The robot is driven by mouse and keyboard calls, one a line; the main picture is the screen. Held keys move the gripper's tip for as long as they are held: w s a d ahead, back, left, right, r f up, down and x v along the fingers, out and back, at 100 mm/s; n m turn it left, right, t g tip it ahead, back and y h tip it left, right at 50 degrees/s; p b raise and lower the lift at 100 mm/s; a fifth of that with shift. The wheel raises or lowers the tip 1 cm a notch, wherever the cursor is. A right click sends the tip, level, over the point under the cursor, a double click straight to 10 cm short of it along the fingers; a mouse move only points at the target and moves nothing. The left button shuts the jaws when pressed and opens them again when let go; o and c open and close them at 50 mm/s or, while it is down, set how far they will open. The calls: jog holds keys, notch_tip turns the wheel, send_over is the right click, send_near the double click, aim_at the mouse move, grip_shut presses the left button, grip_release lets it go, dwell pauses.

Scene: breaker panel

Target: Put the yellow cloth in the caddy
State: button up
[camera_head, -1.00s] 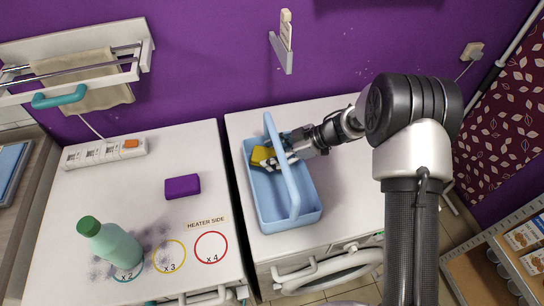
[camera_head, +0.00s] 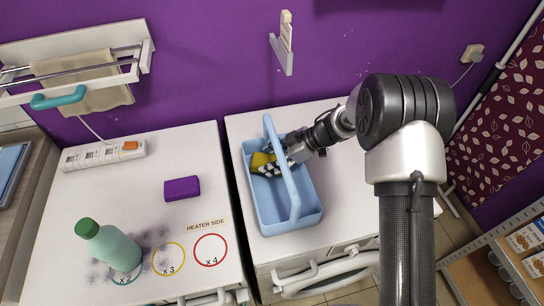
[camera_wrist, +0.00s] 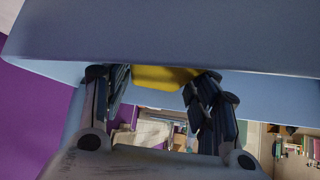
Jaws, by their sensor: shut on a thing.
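The light blue caddy (camera_head: 292,221) stands on the right white machine top, its handle arching over the middle. The yellow cloth (camera_head: 262,160) is inside the far end of the caddy, on the left side of the handle. My gripper (camera_head: 276,167) reaches in from the right, under the handle, and is shut on the cloth. In the wrist view the cloth (camera_wrist: 165,77) shows yellow between the two dark fingers (camera_wrist: 160,85), with the blue caddy (camera_wrist: 170,35) close around. Whether the cloth touches the caddy floor is hidden.
A purple sponge-like block (camera_head: 182,188), a green-capped bottle (camera_head: 110,245) and a power strip (camera_head: 104,154) sit on the left white top. A narrow gap parts the two tops. A purple wall with a hook (camera_head: 284,52) stands behind.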

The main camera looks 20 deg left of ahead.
jog(key=o, duration=1)
jog(key=shift+o, duration=0.2)
jog(key=shift+r+b, duration=0.35)
jog(key=shift+r, duration=0.15)
jog(key=p+v, duration=0.5)
jog(key=v, duration=0.7)
jog(key=shift+r, duration=0.1)
